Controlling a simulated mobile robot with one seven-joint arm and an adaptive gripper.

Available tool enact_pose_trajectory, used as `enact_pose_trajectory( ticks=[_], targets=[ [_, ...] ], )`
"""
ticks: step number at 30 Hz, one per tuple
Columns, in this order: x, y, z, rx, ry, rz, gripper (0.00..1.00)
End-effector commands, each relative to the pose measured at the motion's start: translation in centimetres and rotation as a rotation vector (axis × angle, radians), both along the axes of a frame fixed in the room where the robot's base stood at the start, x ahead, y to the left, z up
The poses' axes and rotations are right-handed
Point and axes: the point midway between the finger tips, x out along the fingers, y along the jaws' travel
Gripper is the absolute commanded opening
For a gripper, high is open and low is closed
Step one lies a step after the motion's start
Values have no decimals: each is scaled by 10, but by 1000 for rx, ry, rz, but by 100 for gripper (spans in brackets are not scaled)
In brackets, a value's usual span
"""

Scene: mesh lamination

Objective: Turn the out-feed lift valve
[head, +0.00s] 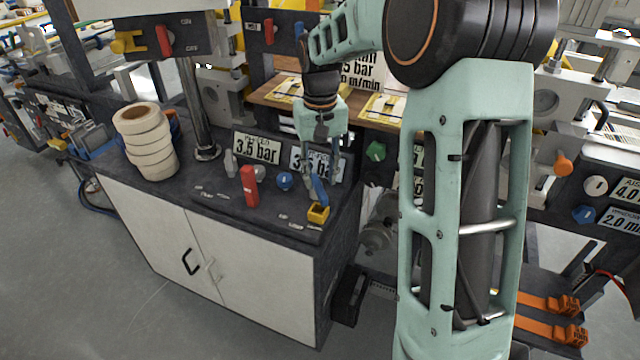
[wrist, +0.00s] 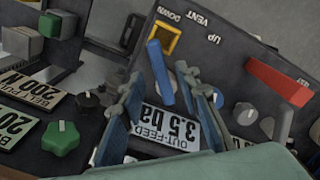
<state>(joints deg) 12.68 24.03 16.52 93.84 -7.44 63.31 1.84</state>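The out-feed lift valve shows as a blue lever (wrist: 160,72) in the wrist view, on the dark panel marked DOWN, VENT and UP. One end of the lever lies close to a yellow square part (wrist: 163,40) by the DOWN label. In the head view the blue lever (head: 320,192) stands at the right end of the bench top, partly behind my gripper. My gripper (wrist: 164,82) is open, its fingers apart on either side of the lever's near end. I cannot tell whether either finger touches it. The OUT-FEED 3.5 bar plate (wrist: 176,126) shows between the fingers.
A green knob (wrist: 61,138) sits on the neighbouring panel. In the head view a blue knob (head: 284,180) is left of my gripper, and stacked rolls (head: 150,150) stand further left.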

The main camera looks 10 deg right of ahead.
Motion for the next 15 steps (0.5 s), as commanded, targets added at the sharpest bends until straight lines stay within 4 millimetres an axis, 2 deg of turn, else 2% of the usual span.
enact_pose_trajectory(
  ticks=[3, 6, 15],
  targets=[
    [0, 0, -17, 1, 2, -1, 30],
    [0, 0, -24, 0, 0, 0, 30],
    [0, 0, -27, 0, -2, 0, 30]
  ],
)
